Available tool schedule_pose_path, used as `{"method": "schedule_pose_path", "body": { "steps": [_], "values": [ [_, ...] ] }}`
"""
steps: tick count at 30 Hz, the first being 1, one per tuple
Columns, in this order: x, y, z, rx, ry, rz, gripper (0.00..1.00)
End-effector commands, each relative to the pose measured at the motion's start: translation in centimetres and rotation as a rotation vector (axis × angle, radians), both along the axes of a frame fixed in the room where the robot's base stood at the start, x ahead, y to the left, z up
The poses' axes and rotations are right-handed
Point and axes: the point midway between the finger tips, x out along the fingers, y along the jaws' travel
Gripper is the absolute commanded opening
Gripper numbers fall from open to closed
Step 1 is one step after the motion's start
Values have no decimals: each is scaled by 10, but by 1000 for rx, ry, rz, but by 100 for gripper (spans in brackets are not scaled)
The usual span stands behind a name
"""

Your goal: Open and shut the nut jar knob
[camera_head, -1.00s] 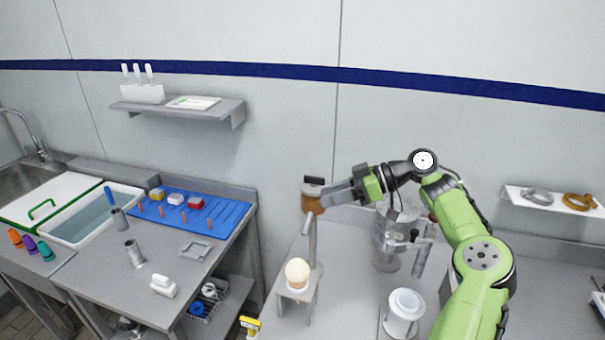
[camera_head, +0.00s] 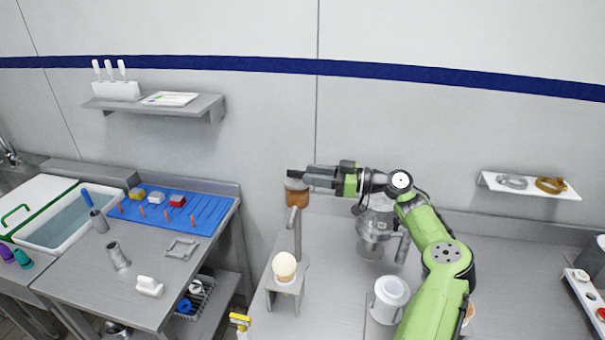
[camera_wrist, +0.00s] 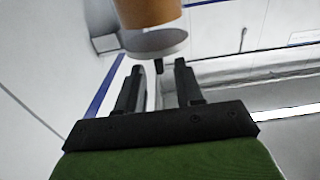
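The nut jar (camera_head: 297,197), brown with a pale lid, stands at the top of a grey post in the head view. Its brown body also shows at the top of the wrist view (camera_wrist: 148,10), with the pale lid below it. A small dark knob (camera_wrist: 159,71) sticks out from the lid between my fingertips. My gripper (camera_wrist: 160,67) is open, with a gap between its two black fingers. In the head view my gripper (camera_head: 307,176) is level with the jar's top and reaches it from the right. I cannot tell whether either finger touches the knob.
A cone with a pale scoop (camera_head: 284,267) sits in a stand below the jar. A wall shelf (camera_head: 530,185) holds two rings at right. The left bench carries a blue mat (camera_head: 205,211).

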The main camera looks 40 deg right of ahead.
Motion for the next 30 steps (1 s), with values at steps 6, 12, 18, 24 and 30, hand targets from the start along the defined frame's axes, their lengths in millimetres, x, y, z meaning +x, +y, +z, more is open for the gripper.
{"method": "schedule_pose_path", "body": {
  "steps": [6,12,18,24,30],
  "values": [
    [23,21,0,0,1,1,36],
    [26,23,0,0,1,-1,36],
    [25,22,0,0,1,-1,18],
    [25,22,0,0,1,-1,0],
    [25,22,-1,-2,1,-10,0]
  ]
}}
